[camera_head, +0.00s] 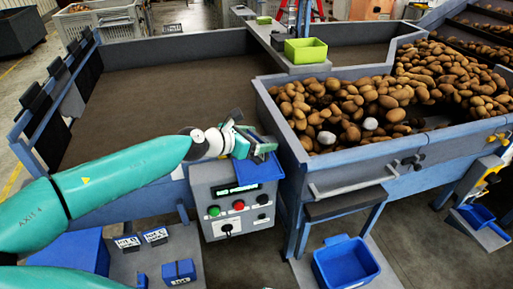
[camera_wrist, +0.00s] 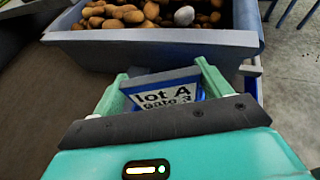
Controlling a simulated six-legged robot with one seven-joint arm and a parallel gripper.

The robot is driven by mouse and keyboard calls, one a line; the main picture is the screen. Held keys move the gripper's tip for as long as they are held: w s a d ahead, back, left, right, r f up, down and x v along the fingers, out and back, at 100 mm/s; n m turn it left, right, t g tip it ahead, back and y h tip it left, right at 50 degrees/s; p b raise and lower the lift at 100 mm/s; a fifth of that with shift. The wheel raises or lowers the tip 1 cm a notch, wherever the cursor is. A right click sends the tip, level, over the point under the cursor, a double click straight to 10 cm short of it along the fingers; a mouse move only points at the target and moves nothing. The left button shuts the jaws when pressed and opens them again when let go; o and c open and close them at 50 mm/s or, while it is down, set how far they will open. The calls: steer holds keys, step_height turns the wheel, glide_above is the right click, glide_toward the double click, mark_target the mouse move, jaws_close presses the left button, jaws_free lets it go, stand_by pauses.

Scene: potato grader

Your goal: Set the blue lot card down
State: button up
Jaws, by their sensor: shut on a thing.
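The blue lot card (camera_wrist: 172,93) is between the fingers of my gripper (camera_wrist: 165,78) in the wrist view. I cannot tell whether the card touches the box.
The control box (camera_head: 205,184) has buttons and a small display. The potato bin (camera_head: 340,168) stands to the right, with a blue crate (camera_head: 345,265) below. A green tray (camera_head: 305,52) sits on the far ledge. Labelled blocks (camera_head: 155,237) stand on the low shelf at lower left.

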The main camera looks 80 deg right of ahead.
steer(key=shift+w+d+f, duration=0.15)
steer(key=shift+d+f, duration=0.3)
steer(key=shift+f, duration=0.15)
steer(key=shift+w+d+f, duration=0.1)
steer(key=shift+d+f, duration=0.05)
steer(key=shift+f, duration=1.55)
steer(key=shift+f, duration=0.2)
steer(key=o, duration=1)
steer(key=shift+r, duration=0.25)
steer(key=v, duration=1.2)
